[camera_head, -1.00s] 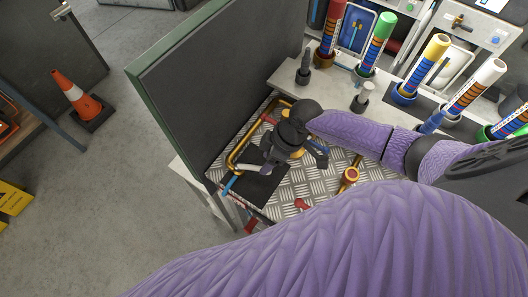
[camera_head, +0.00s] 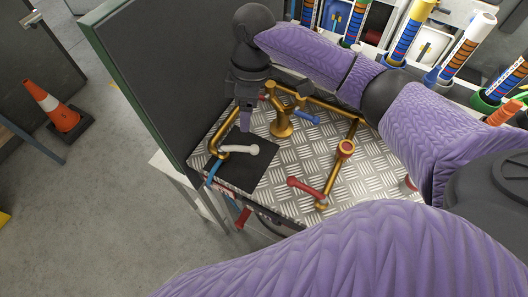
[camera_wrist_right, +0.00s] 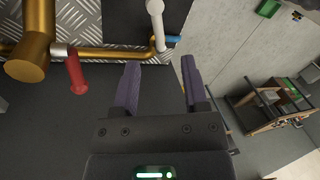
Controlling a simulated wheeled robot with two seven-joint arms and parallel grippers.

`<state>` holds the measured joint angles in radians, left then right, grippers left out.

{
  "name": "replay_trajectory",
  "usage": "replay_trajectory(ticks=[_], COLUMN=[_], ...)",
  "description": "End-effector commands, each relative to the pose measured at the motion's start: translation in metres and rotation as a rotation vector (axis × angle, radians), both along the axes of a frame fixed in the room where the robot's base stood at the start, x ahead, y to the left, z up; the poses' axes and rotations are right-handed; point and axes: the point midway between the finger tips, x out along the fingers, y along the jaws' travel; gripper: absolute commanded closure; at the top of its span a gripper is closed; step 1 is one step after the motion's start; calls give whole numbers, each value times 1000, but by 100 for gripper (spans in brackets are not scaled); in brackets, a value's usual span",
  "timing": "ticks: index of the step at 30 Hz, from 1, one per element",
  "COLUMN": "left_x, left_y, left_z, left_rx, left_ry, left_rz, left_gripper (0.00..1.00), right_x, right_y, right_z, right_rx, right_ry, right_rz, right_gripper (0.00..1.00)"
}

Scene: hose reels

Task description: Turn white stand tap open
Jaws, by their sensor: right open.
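The white tap lever (camera_head: 240,149) sits on the brass pipe at the left of the metal bench, above a black mat (camera_head: 238,172). It points to the right in the head view. In the right wrist view the white lever (camera_wrist_right: 156,22) is at the top, beyond the fingers. My right gripper (camera_head: 246,127) points down above and behind the lever, apart from it. Its two fingers (camera_wrist_right: 160,66) are open with nothing between them. My left gripper is not in view.
A red lever (camera_head: 307,187), blue lever (camera_head: 304,116) and brass stand (camera_head: 283,124) are near. In the wrist view a red lever (camera_wrist_right: 77,74) hangs left of the fingers. A dark panel (camera_head: 185,75) borders the bench's left side. Hose reels stand behind.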

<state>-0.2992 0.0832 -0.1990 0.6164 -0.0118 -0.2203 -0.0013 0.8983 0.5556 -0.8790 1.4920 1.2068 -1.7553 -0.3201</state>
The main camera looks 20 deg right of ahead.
Motion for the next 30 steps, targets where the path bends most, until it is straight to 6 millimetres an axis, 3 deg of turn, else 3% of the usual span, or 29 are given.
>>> replay_trajectory(ticks=[1,5,12,18,27,30], left_x=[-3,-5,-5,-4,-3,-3], left_y=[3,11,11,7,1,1], left_z=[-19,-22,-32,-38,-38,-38], left_rx=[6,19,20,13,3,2], left_ry=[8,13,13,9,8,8], left_rz=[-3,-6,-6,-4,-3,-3], left_gripper=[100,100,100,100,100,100], right_x=[7,9,-1,-6,-7,-7], right_y=[4,6,11,14,14,14], right_z=[-4,2,-52,-81,-84,-84], right_rx=[-38,-89,-89,-87,-87,-87], right_ry=[5,20,21,18,16,17], right_rz=[17,33,31,31,32,31], right_gripper=[44,44,44,44,44,65])
